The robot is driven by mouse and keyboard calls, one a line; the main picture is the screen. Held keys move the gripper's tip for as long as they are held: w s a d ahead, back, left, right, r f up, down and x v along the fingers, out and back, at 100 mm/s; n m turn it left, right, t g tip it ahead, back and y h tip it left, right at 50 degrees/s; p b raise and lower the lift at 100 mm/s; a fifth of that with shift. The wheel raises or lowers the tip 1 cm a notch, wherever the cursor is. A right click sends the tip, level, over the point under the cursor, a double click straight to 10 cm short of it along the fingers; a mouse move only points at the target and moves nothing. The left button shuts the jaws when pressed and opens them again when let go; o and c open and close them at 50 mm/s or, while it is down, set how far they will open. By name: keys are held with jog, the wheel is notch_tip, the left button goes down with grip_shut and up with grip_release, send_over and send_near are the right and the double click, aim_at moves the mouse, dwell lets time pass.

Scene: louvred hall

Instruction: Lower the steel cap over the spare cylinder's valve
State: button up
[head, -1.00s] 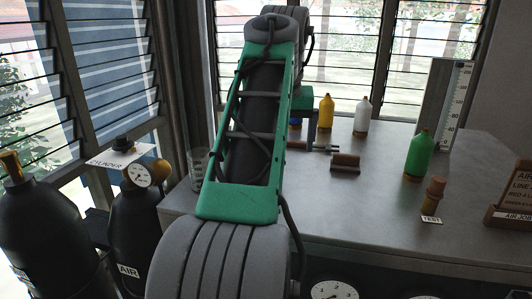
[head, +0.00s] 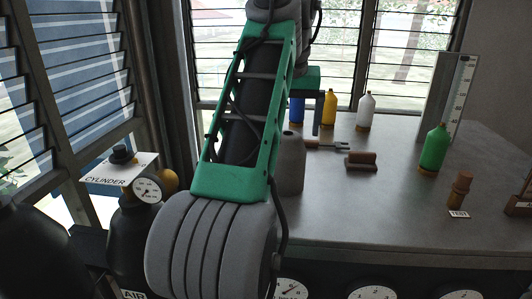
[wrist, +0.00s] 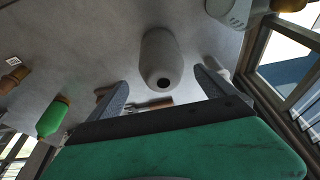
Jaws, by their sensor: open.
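The steel cap (head: 292,165) looks like a grey, round-shouldered cylinder upright on the bench, partly hidden behind my arm in the head view. In the wrist view the cap (wrist: 160,55) shows a dark hole in its top and lies just beyond my fingertips. My gripper (wrist: 160,78) is open and empty, its two fingers spread to either side of the cap's line and apart from it. In the head view my gripper (head: 305,122) is partly hidden by my arm. A black cylinder (head: 35,255) stands at the lower left; its valve is out of view. I cannot tell whether it is the spare.
Another black cylinder (head: 128,235) labelled AIR carries a gauge (head: 147,190), beside a white CYLINDER sign (head: 105,181). Blue, yellow, white and green (head: 434,150) bottles, a brown block (head: 362,161), a fork-ended tool (head: 328,145) and a brown peg (head: 459,188) stand on the bench (head: 390,210).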

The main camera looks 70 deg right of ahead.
aim_at(288, 134)
jog(key=shift+w+f, duration=0.1)
jog(key=shift+w, duration=0.1)
jog(key=b+x, duration=0.3)
jog(key=x, duration=0.5)
jog(key=shift+f, duration=0.4)
jog(key=shift+d+f+b, duration=0.3)
jog(key=shift+f+b, duration=0.2)
jog(key=shift+c, duration=0.2)
jog(key=c, duration=2)
jog(key=shift+r+p, duration=2.05)
jog(key=shift+r, duration=0.65)
jog(key=shift+f, duration=0.15)
